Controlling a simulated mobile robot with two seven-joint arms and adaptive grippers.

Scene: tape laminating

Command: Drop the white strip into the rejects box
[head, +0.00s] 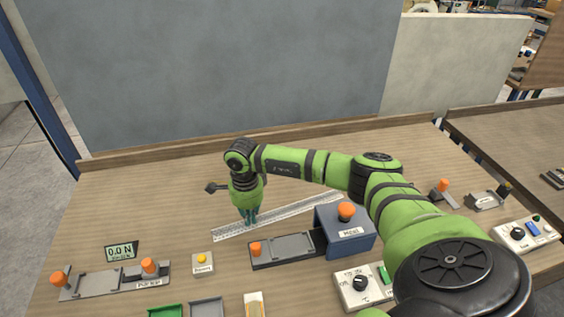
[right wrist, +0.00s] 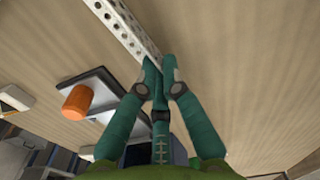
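A long pale perforated strip (head: 300,208) lies diagonally on the bench in the head view. It also shows in the right wrist view (right wrist: 122,27), running to my fingertips. I cannot tell whether this is the task's white strip. My right gripper (head: 249,219) points down at the strip's left part. Contact with the strip is unclear. A green tray (head: 165,312) and a grey tray (head: 207,309) are cut off at the bottom edge; no rejects label is readable. My left gripper is out of view.
A blue-grey block (head: 336,243) with an orange knob stands right of the gripper. A grey fixture (head: 110,283) with orange knobs is at the left. A yellow-button box (head: 203,263) stands between. A grey panel (head: 220,70) rises behind. The back left bench is clear.

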